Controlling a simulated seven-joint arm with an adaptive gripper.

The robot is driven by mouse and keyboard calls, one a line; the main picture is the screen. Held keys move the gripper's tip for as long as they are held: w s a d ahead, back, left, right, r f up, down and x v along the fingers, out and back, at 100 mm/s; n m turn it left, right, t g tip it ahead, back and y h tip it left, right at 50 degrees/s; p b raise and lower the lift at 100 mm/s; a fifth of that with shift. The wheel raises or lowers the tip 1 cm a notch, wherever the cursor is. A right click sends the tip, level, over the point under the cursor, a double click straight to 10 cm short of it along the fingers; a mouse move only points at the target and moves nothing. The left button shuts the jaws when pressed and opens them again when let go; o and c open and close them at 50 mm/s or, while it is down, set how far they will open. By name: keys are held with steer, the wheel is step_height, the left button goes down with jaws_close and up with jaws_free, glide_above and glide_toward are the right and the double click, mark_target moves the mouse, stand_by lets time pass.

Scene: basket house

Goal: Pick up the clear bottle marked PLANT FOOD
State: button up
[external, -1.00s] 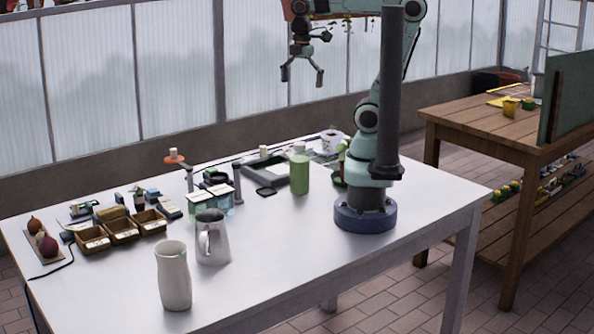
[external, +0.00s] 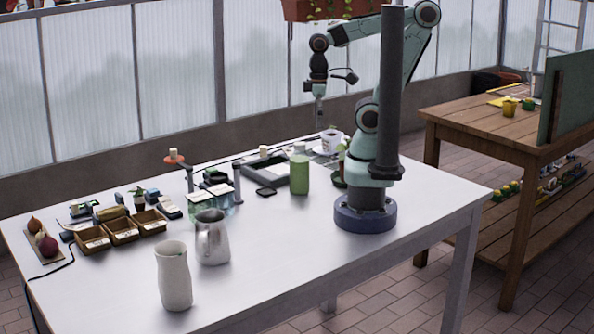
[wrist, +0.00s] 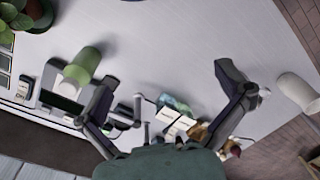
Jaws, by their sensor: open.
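Two clear, bluish containers with pale tops or labels stand side by side mid-table in the external view, a left one (external: 199,197) and a right one (external: 222,200). They are partly behind the metal pitcher. The lettering is too small to read, so I cannot tell which says PLANT FOOD. Clear containers with white labels (wrist: 175,128) also show in the wrist view, between and below the finger tips. My gripper (external: 319,112) hangs above the table's far side, seen nearly edge-on. In the wrist view my gripper (wrist: 163,78) has its fingers wide apart and empty.
A green bottle (external: 300,174) stands right of the containers, also in the wrist view (wrist: 83,64). The metal pitcher (external: 213,243), white vase (external: 173,277), thin post stand (external: 189,178), wooden boxes (external: 122,229) and grey tray (external: 266,171) surround them. The table's front right is clear.

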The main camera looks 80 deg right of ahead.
stand_by(0.3)
steer(key=w+d+n+t+h, duration=0.1)
steer(key=w+d+n+t, duration=0.1)
steer(key=w+n, duration=0.3)
steer(key=m+g, duration=0.4)
steer(key=m, duration=0.1)
glide_above(301, 157)
steer(key=w+d, duration=0.2)
steer(key=f, duration=0.9)
steer(key=shift+s+a+f, duration=0.15)
steer(key=shift+s+f, duration=0.05)
steer(key=shift+s, duration=0.05)
steer(key=shift+s+f, duration=0.15)
steer(key=shift+f, duration=0.1)
steer(key=f, duration=0.4)
steer(key=s+f, duration=0.1)
steer(key=f, duration=0.1)
steer(key=shift+d+f, duration=0.1)
steer(key=shift+d, duration=0.1)
